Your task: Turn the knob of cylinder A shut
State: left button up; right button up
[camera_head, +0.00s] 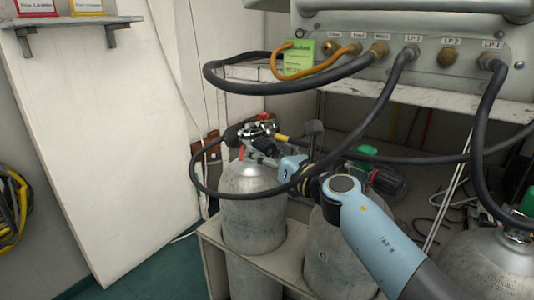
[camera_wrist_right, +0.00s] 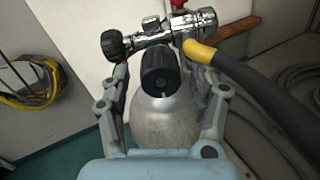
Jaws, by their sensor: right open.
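A grey cylinder (camera_head: 250,205) stands upright in the rack at the left, with a chrome valve (camera_head: 258,132) on top. I cannot read a letter on it. In the right wrist view the valve (camera_wrist_right: 170,33) has a black knob (camera_wrist_right: 160,72) facing me and another black knob (camera_wrist_right: 112,45) at its left end. My right gripper (camera_head: 282,162) is at the valve from the right. In the wrist view, my right gripper (camera_wrist_right: 168,88) is open, its fingers either side of the facing knob with gaps. Whether the fingertips reach around it I cannot tell. My left gripper is out of view.
A grey panel (camera_head: 430,72) with labelled ports stands on a shelf behind. Black hoses (camera_head: 330,160) loop close around my right gripper. A second cylinder (camera_head: 325,245) is partly behind my right arm; another (camera_head: 480,265) stands at the right. A white board (camera_head: 110,150) leans left.

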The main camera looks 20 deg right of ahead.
jog(key=shift+w, duration=0.25)
jog(key=c, duration=1.1)
jog(key=shift+c, duration=0.2)
